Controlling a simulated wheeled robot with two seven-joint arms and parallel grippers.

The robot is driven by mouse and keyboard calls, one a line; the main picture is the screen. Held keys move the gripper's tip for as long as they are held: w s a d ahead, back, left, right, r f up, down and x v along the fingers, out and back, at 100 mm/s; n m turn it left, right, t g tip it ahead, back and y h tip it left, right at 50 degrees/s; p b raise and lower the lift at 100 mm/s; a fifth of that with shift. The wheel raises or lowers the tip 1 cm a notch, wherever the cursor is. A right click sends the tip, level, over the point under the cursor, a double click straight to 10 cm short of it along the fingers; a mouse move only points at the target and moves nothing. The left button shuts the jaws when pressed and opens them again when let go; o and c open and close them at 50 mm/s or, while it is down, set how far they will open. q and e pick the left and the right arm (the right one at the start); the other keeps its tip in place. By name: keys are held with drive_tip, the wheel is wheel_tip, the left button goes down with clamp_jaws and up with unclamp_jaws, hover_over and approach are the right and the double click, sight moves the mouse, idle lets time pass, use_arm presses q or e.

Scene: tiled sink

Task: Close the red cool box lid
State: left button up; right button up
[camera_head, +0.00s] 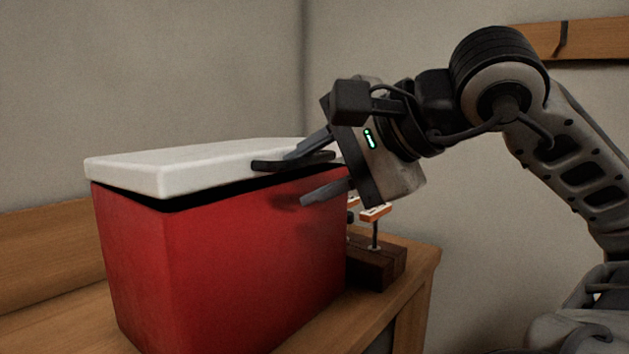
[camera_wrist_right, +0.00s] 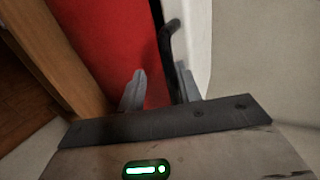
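The red cool box (camera_head: 225,260) stands on a wooden surface. Its white lid (camera_head: 170,172) lies over the top, with a narrow dark gap between lid and body along the front edges. A black handle (camera_head: 285,164) runs along the lid's right part; it also shows in the wrist view (camera_wrist_right: 170,42). My right gripper (camera_head: 303,178) is at the box's right side with its fingers apart, one at lid height near the handle and one lower beside the red wall. In the wrist view its fingers (camera_wrist_right: 160,88) straddle the dark gap edge. Contact cannot be told. My left gripper is out of view.
A dark wooden block (camera_head: 376,265) with orange-and-white topped items (camera_head: 375,212) stands right behind the box, below my right gripper. The wooden surface (camera_head: 425,262) ends just right of it. A plain wall is behind, with a wooden rail (camera_head: 590,38) at upper right.

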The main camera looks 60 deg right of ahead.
drive_tip(key=v, duration=0.9)
idle(0.8)
idle(0.5)
